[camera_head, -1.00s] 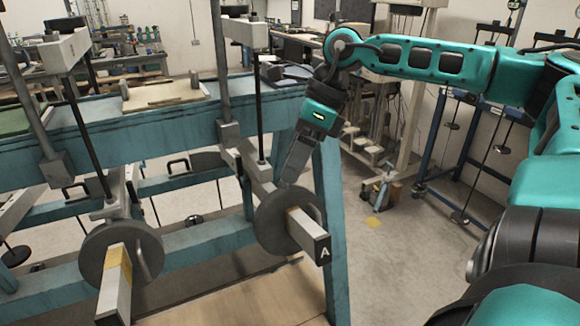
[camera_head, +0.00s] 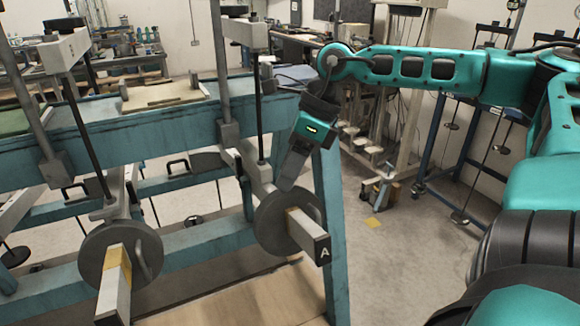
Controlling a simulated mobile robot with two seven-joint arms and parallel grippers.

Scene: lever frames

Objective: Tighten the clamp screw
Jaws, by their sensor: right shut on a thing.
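A lever arm (camera_head: 307,232) marked "A" carries a round grey disc weight (camera_head: 270,222) near its end. My right gripper (camera_head: 286,182) reaches down from the upper right, with its fingertips at the top edge of this disc. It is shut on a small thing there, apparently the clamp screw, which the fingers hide. I cannot see how far the screw is turned. A second lever arm (camera_head: 112,295) with its own disc weight (camera_head: 100,255) and a curved handle is at the lower left. My left gripper is not in view.
A teal frame (camera_head: 338,230) with a long cross beam (camera_head: 150,118) supports the lever arms. Upright rods and posts stand close to the left of my right gripper. A board (camera_head: 165,95) lies on the beam. The floor to the right of the frame is mostly clear.

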